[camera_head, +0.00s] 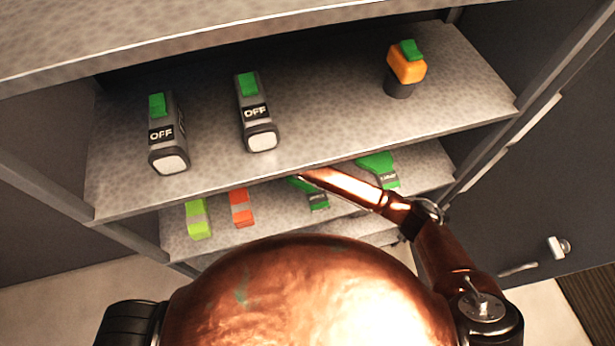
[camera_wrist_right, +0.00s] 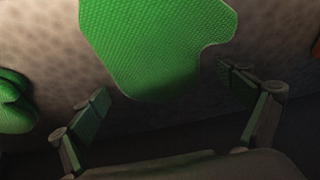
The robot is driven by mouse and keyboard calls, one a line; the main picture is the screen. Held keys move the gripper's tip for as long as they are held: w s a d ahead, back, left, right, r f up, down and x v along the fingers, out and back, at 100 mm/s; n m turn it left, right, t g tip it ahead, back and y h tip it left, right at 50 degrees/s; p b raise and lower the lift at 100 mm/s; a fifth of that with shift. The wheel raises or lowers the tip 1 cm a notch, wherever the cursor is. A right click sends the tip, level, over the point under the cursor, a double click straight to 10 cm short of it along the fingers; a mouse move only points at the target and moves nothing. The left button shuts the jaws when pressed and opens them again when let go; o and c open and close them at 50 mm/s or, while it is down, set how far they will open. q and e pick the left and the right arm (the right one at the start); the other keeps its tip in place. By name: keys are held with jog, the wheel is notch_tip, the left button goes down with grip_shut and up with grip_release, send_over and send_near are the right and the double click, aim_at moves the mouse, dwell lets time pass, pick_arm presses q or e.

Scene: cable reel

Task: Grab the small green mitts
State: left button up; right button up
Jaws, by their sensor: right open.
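Two green mitts lie on the lower shelf in the head view. One green mitt (camera_head: 317,202) is near the middle, partly hidden by my right arm and the upper shelf edge. The other green mitt (camera_head: 376,163) is farther right, with a dark label at its cuff. In the right wrist view, a green textured mitt (camera_wrist_right: 160,48) lies ahead of and between the spread fingers of my right gripper (camera_wrist_right: 165,88). The gripper is open and empty. Part of another green mitt (camera_wrist_right: 14,102) shows at the left edge there. The left gripper is out of view.
A lime item (camera_head: 198,219) and an orange-red item (camera_head: 241,207) lie left on the lower shelf. The upper shelf (camera_head: 325,125), holding two OFF-labelled switches (camera_head: 167,135) (camera_head: 257,112) and an orange device (camera_head: 405,68), overhangs my right arm. A cabinet wall stands right.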

jog(key=shift+w+f, duration=0.2)
jog(key=shift+f, duration=0.2)
jog(key=shift+c, duration=0.7)
jog(key=c, duration=1.2)
